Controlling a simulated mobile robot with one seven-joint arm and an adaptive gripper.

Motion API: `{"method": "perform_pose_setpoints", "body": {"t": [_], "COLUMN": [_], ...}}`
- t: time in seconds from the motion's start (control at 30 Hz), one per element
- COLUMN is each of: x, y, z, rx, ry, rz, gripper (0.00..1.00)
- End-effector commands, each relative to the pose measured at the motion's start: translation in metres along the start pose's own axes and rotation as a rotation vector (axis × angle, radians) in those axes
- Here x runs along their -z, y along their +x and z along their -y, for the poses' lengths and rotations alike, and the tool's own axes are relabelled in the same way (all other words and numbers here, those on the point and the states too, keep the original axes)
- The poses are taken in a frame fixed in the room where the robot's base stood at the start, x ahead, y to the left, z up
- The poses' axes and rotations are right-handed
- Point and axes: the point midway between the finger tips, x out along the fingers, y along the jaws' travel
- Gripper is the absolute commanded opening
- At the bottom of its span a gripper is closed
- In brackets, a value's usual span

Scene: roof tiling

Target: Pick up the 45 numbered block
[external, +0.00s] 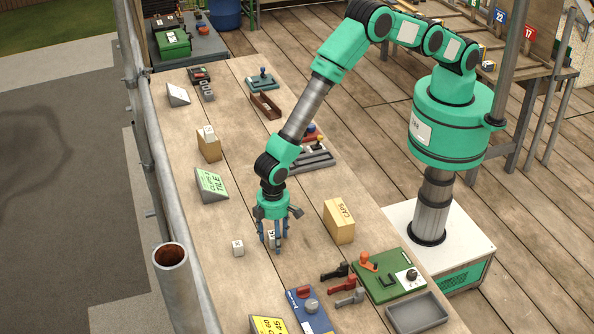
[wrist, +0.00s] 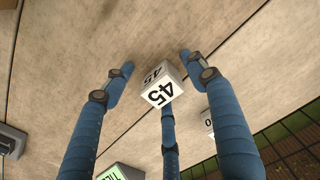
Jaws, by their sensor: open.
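The white block marked 45 (wrist: 162,86) is in the middle of the wrist view, on the wooden deck between my spread fingers. Two faces show the number. My three-fingered gripper (wrist: 157,76) is open around it, one finger at the left, one at the right and one below. I cannot tell whether the lower finger touches the block. In the external view my gripper (external: 272,242) points down over the table. A pale block (external: 271,239) shows partly between its fingers, its number not readable there.
Another small white block (external: 238,248) stands just left of my gripper; a similar one (wrist: 209,122) shows in the wrist view, partly behind a finger. A CAPS box (external: 340,221) stands to the right. A green tile sign (external: 211,184) is at the left. Tools lie at the front.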

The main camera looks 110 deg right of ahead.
Motion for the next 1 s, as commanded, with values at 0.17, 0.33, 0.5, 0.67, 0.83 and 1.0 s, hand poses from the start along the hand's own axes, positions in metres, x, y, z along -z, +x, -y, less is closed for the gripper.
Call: {"method": "perform_pose_setpoints", "body": {"t": [0.17,0.33,0.5,0.67,0.83,1.0], "x": [-0.0001,-0.0001,0.0000,-0.0001,-0.0001,0.0001], "y": [0.0000,0.0000,0.0000,0.0000,0.0000,-0.0025], "z": [0.0000,0.0000,0.0000,0.0000,0.0000,0.0001], "rx": [0.000,0.000,0.000,0.000,0.000,0.000], "ry": [0.000,0.000,0.000,0.000,0.000,0.000], "rz": [0.000,0.000,0.000,0.000,0.000,0.000], "gripper": [0.57,0.57,0.29,0.06,0.05,0.05]}}
